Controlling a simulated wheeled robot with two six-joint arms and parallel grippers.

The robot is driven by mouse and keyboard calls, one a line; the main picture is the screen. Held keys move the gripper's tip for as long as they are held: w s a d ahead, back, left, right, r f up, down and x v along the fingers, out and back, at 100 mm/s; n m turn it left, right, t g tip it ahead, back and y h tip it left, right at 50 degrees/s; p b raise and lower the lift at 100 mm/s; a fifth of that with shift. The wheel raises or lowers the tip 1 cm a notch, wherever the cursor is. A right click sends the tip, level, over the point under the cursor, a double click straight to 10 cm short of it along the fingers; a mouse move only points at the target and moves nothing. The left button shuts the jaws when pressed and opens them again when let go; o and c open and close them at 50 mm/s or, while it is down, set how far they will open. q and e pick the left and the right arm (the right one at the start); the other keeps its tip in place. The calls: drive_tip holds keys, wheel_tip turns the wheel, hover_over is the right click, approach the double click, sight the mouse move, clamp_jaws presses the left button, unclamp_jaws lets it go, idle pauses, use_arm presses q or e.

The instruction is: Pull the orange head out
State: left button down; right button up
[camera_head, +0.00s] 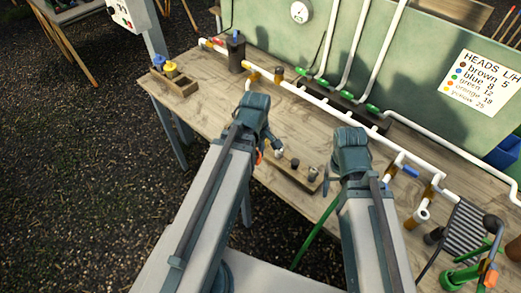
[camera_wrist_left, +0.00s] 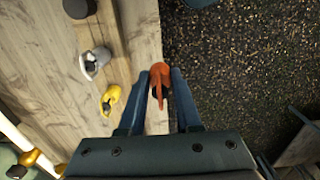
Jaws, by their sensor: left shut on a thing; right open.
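The orange head (camera_wrist_left: 160,74) is between the fingers of my left gripper (camera_wrist_left: 160,92), which is shut on it. In the left wrist view it overlaps the table's edge and the dark ground; I cannot tell its height. In the head view a bit of orange (camera_head: 258,157) shows beside my left gripper (camera_head: 262,142). A wooden rack (camera_head: 291,177) lies along the table's front edge. A yellow head (camera_wrist_left: 110,98) and a grey-white head (camera_wrist_left: 94,63) stand beside the orange one in the left wrist view. My right gripper (camera_head: 329,182) is open near the rack's right end.
White piping (camera_head: 325,106) with coloured fittings runs across the table (camera_head: 205,110). A small wooden box (camera_head: 175,83) with blue and yellow pieces is at the left. A sign (camera_head: 482,82) lists head colours with numbers. A green valve stand (camera_head: 462,277) is at the lower right.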

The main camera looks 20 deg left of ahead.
sight(257, 150)
use_arm(q)
drive_tip(key=shift+s, duration=0.1)
idle(0.4)
drive_tip(key=shift+r+p, duration=2.5)
drive_tip(key=shift+f, duration=0.1)
